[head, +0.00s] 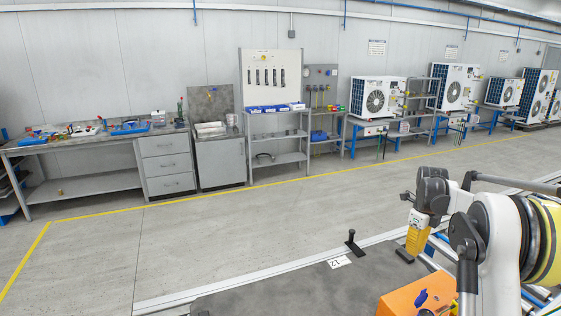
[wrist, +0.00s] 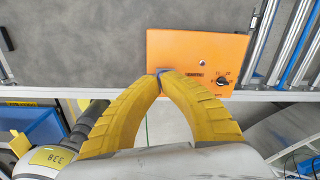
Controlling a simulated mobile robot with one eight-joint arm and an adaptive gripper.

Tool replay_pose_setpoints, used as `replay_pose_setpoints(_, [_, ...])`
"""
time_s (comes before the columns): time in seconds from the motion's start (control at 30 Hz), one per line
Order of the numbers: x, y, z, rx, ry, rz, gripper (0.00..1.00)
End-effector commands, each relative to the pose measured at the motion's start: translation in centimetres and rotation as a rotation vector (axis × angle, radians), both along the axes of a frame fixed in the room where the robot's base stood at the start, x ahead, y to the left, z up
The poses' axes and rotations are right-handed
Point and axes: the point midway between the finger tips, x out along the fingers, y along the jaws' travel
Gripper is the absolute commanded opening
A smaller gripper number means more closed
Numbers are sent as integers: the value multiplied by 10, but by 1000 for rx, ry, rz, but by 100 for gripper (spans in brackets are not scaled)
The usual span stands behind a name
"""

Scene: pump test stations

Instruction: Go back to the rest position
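My gripper (head: 417,243) has yellow ribbed fingers and hangs at the right of the head view, above the grey bench top. In the wrist view its fingertips (wrist: 160,74) come together at the near edge of an orange box (wrist: 200,55). The fingers look shut, and I see nothing held between them. A small blue part shows just beyond the tips. The orange box also shows at the bottom of the head view (head: 400,303), with a blue part (head: 421,297) on it, apart from the gripper.
A black upright piece (head: 353,243) stands on the grey bench top (head: 290,295) beside a label reading 12. Metal rails (wrist: 285,45) run beside the orange box. Across open floor (head: 200,240), a workbench (head: 80,185), shelves and several fan units line the wall.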

Motion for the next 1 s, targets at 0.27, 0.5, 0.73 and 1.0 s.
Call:
replay_pose_setpoints(0.27, [-56, 95, 90, -99, -114, 662, 0])
replay_pose_setpoints(0.5, [-136, 169, 127, -244, -189, 1242, 0])
replay_pose_setpoints(0.73, [-225, 226, 121, -440, -225, 1780, 0])
replay_pose_setpoints(1.0, [-309, 266, 77, -702, -211, 2296, 0])
